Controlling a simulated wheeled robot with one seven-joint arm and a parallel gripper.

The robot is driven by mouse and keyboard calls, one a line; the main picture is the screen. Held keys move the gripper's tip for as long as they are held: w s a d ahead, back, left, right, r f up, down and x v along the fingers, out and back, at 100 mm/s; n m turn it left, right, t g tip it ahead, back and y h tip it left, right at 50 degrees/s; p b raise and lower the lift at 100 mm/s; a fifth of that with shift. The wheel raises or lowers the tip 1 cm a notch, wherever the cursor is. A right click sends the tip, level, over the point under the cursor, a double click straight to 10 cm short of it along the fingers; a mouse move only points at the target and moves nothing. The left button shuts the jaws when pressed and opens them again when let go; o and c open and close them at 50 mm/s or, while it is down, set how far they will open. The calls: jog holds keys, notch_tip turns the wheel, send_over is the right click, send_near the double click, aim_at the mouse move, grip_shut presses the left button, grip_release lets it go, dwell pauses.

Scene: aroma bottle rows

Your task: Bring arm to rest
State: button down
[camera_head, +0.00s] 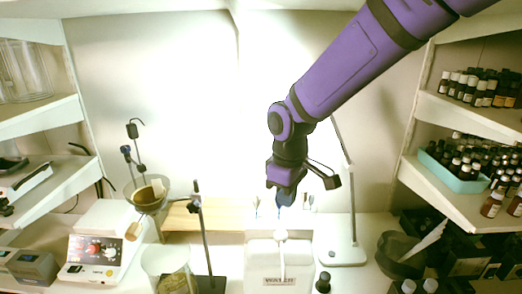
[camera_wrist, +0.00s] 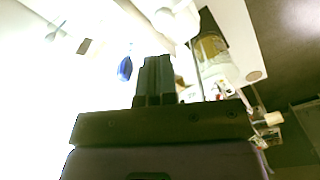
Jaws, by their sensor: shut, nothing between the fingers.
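My purple arm reaches down from the upper right in the head view. My gripper (camera_head: 285,204) hangs pointing down above a white box with a label (camera_head: 280,268). In the wrist view my gripper's dark fingers (camera_wrist: 155,80) are together, with nothing seen between them. A small blue item (camera_wrist: 125,68) shows just left of the fingers in the wrist view. A white funnel-like piece stands on top of the white box, below the gripper; whether they touch is hard to tell.
A small dark bottle (camera_head: 323,282) stands right of the box. Shelves with several bottles (camera_head: 480,88) and a teal tray (camera_head: 452,172) line the right side.

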jog(key=s+d+r+m+t, duration=0.1)
jog(key=s+d+r+m, duration=0.2)
jog(key=d+r, duration=0.55)
jog(key=s+d+r+m+t, duration=0.2)
jog(key=s+d+r+m, duration=0.1)
jog(key=s+d, duration=0.4)
jog(key=s+d+r+m+t, duration=0.2)
jog(key=s+d+r+m, duration=0.2)
jog(key=s+d, duration=0.4)
jog(key=shift+s+d+r+m, duration=0.15)
jog(key=shift+s+r+m, duration=0.1)
jog(key=shift+m, duration=0.45)
